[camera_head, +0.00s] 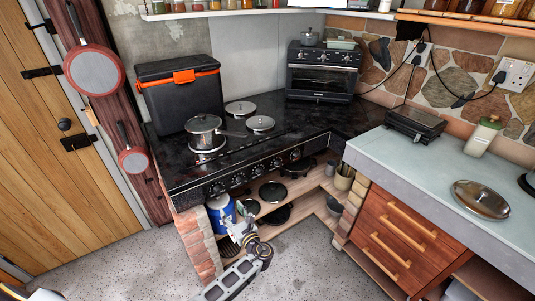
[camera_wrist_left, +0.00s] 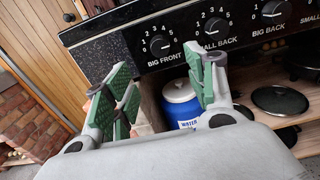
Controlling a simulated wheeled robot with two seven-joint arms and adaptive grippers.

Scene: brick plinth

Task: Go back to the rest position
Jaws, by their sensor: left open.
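My left gripper (camera_head: 238,229) is in front of the lower shelf under the black stove, near the brick pillar. In the left wrist view the left gripper (camera_wrist_left: 165,82) shows its green-padded fingers spread apart with nothing held between them. Beyond the fingers are a blue and white water container (camera_wrist_left: 182,104) and the stove's knob panel (camera_wrist_left: 205,30). The container also shows in the head view (camera_head: 221,211), on the shelf and partly hidden. I cannot tell how far the fingers are from the panel. My right gripper is not in view.
The stove top (camera_head: 290,124) carries a pot (camera_head: 205,130), a black cooler box (camera_head: 180,95) and a toaster oven (camera_head: 322,72). A brick pillar (camera_head: 200,248) stands left of the shelf. A drawer unit (camera_head: 405,237) stands at right. The speckled floor (camera_head: 325,265) between is clear.

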